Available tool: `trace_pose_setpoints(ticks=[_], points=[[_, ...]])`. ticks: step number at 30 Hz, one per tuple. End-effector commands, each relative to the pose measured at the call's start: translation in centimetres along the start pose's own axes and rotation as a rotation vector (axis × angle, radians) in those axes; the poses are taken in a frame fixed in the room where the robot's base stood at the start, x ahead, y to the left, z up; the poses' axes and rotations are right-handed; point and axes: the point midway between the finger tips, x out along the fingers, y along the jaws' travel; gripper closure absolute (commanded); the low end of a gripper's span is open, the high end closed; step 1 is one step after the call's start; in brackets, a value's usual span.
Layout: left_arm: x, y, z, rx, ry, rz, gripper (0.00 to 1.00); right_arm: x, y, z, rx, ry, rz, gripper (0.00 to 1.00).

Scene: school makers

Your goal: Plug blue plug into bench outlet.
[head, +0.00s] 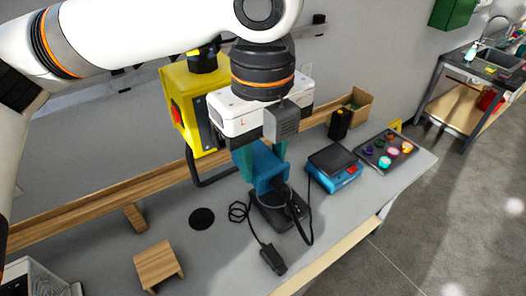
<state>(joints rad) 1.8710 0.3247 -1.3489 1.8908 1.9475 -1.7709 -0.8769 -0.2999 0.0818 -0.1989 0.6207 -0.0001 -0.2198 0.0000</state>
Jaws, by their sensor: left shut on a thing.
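My left gripper (262,158) reaches down over the bench from above, under its white body marked L. It is shut on a blue block that I take for the blue plug (268,172); the fingers partly cover it. Just below is a dark boxy base (277,216) on the bench top. I cannot tell whether the blue block touches it, or whether this base is the bench outlet; any socket opening is hidden. A black cable loops beside the base, and a small black block (272,259) lies near the front edge. My right gripper is not in view.
To the right are a blue device with a dark top (334,170), a tray of coloured pieces (386,151) and a cardboard box (358,103). A yellow machine (190,98) stands behind the gripper. A small wooden stool-like block (158,265) is at left.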

Motion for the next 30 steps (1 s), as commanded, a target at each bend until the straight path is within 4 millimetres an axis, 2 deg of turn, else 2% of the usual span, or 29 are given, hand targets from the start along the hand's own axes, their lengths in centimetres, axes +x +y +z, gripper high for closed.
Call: trace_pose_setpoints(ticks=[11, 30], points=[[0.0, 0.0, 0.0, 0.0, 0.0, 0.0, 0.88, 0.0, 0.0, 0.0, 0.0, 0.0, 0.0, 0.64], [0.0, 0.0, -1.3, -0.001, 0.0, 0.0, 0.88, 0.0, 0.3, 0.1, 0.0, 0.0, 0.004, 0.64]])
